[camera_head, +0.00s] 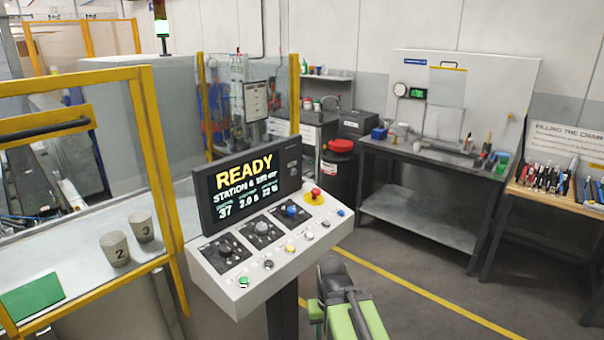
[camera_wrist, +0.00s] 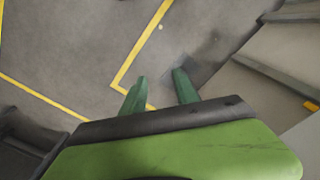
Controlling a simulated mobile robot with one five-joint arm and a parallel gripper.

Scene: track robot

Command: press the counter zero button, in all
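A grey sloped control panel (camera_head: 262,258) stands left of centre in the head view. A row of small buttons runs along its front edge: a green one (camera_head: 243,282), a black one (camera_head: 268,264), a yellow one (camera_head: 290,248), a pale one (camera_head: 309,236) and a blue one (camera_head: 340,211) among them. Their labels are too small to read, so I cannot tell which is counter zero. My gripper (camera_wrist: 160,88) has its two green fingers apart with nothing between them, over the grey floor. In the head view my arm is low, right of the panel and apart from it.
A red stop knob on a yellow base (camera_head: 315,196) and several dials sit behind the buttons. A screen (camera_head: 247,185) reading READY rises behind. A yellow guard frame (camera_head: 165,180) stands left, a workbench (camera_head: 430,155) back right. Floor right of the panel is clear.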

